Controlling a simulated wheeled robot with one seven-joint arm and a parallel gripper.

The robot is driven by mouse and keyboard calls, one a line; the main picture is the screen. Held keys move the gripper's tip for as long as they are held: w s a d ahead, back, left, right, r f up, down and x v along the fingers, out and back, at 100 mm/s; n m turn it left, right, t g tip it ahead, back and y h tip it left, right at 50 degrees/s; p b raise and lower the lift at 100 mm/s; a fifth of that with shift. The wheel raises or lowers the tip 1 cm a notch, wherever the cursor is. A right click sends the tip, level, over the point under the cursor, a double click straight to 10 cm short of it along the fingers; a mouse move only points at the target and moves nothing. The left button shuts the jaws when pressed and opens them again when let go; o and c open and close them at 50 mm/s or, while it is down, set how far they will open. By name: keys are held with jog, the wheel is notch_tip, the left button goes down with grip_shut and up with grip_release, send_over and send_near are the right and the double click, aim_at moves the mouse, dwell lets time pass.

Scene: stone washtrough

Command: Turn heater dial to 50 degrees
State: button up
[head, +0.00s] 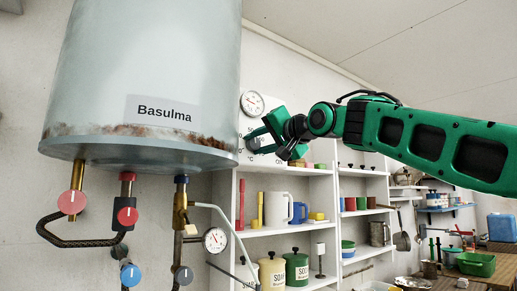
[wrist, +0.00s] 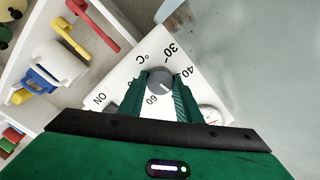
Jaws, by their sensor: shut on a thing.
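The heater dial (wrist: 160,80) is a round dark grey knob on a white panel (wrist: 125,72). The panel carries "ON", "°C", "30", "40" and "60"; other marks are hidden behind the fingers. A pale line on the knob seems to point to the lower right, between "40" and "60". My gripper (wrist: 160,92) is shut on the knob, with one green finger on each side. In the head view my gripper (head: 262,138) is at the panel, right of the heater tank (head: 150,75), and covers much of the panel.
A round gauge (head: 252,104) sits just above my gripper. Pipes with a red valve (head: 72,202) and a blue valve (head: 130,274) hang below the tank. White shelves with mugs and canisters (head: 272,274) stand below my arm.

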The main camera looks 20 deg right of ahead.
jog(key=shift+d+m, duration=0.15)
jog(key=shift+m, duration=0.45)
jog(key=o, duration=1.1)
jog(key=v, duration=1)
jog(key=shift+s+d, duration=0.1)
jog(key=shift+s, duration=0.2)
